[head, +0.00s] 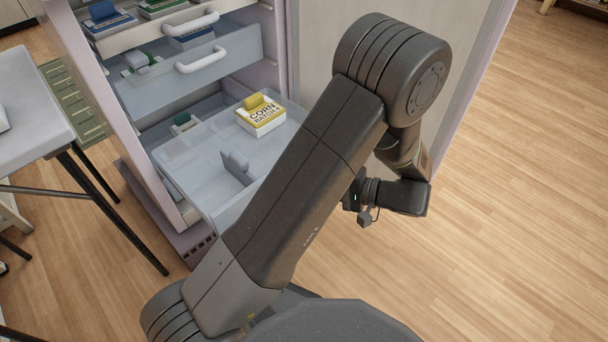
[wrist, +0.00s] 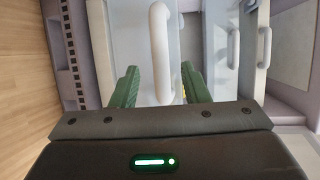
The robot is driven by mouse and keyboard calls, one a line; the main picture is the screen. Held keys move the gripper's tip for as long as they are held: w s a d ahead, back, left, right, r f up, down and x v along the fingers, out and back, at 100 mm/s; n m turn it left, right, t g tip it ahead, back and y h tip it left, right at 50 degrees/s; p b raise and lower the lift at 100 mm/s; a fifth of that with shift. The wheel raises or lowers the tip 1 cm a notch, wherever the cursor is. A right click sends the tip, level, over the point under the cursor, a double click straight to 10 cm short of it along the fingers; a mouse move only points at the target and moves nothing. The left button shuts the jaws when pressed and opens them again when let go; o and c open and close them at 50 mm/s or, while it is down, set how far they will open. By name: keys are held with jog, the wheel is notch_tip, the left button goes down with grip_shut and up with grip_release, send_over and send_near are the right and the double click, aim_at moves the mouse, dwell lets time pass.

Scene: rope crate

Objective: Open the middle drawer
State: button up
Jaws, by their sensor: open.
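The middle drawer (head: 178,88) has a translucent front with a white bar handle (head: 202,60); in the head view it lies between the top drawer (head: 160,34) and the low drawer. In the wrist view its handle (wrist: 233,48) seems to be the first one to the right. My gripper (wrist: 159,72) is open, its green fingers on either side of a nearer white handle (wrist: 160,40), which looks like that of the low drawer. I cannot tell whether they touch it. In the head view my arm hides the fingers.
The low drawer (head: 190,160) is pulled far out below the middle one, holding a yellow-and-white corn box (head: 261,115). The top drawer's handle (head: 191,22) also sticks out. A table (head: 30,100) stands at left. The wooden floor (head: 520,200) is clear at right.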

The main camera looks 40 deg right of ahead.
jog(key=p+v, duration=0.1)
jog(key=v, duration=0.6)
jog(key=shift+s+p, duration=0.3)
jog(key=shift+s, duration=0.05)
jog(key=shift+d+r, duration=0.1)
jog(key=shift+d, duration=0.05)
jog(key=b+x, duration=0.4)
jog(key=x, duration=0.9)
jog(key=shift+w, duration=0.6)
jog(key=shift+a, duration=0.2)
